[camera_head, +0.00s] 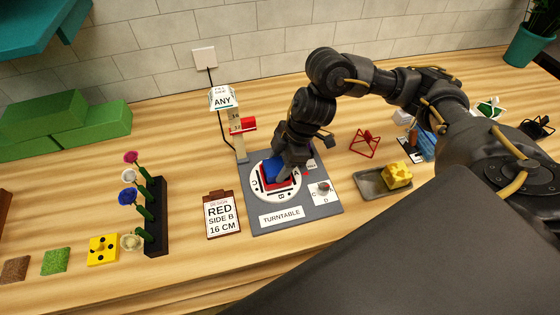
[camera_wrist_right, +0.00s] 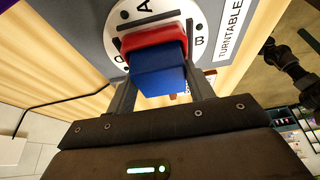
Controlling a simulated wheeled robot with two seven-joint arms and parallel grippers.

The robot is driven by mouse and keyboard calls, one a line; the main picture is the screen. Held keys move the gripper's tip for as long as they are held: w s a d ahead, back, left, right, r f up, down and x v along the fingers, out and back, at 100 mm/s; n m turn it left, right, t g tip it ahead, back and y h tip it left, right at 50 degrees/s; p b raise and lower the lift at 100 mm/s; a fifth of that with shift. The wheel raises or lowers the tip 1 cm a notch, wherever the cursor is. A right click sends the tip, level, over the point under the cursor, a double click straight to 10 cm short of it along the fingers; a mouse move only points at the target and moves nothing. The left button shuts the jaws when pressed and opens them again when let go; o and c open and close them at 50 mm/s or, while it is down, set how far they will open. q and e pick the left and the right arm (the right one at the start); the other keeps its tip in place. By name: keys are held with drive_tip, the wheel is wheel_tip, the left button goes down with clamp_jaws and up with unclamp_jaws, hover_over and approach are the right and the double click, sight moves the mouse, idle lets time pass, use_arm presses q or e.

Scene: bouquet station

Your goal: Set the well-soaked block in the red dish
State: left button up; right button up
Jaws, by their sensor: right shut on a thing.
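My right gripper (camera_head: 281,176) is over the turntable (camera_head: 257,192) and points down. In the right wrist view its fingers (camera_wrist_right: 160,60) straddle a blue block (camera_wrist_right: 160,72), shut on it. The red dish (camera_wrist_right: 152,38) shows just beyond the block, on the white disc between letters A and B. The block is at or in the dish; I cannot tell whether it touches the bottom. In the head view the blue block (camera_head: 270,168) and the red dish (camera_head: 266,185) are partly hidden by the gripper. My left gripper is not in view.
A clipboard (camera_head: 222,213) reads "RED SIDE B 16 CM". A flower rack (camera_head: 157,215) stands to the left. A grey tray (camera_head: 372,190) with a yellow sponge-like block (camera_head: 397,175) lies to the right. A post with an "ANY" sign (camera_head: 223,100) stands behind the turntable.

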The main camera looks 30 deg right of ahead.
idle(0.3)
drive_tip(key=o, duration=1.1)
drive_tip(key=shift+o, duration=0.5)
drive_tip(key=o, duration=0.3)
drive_tip(key=shift+o, duration=0.2)
drive_tip(key=shift+r, duration=0.1)
wheel_tip(320, 180, up, 7)
drive_tip(key=p, duration=0.8)
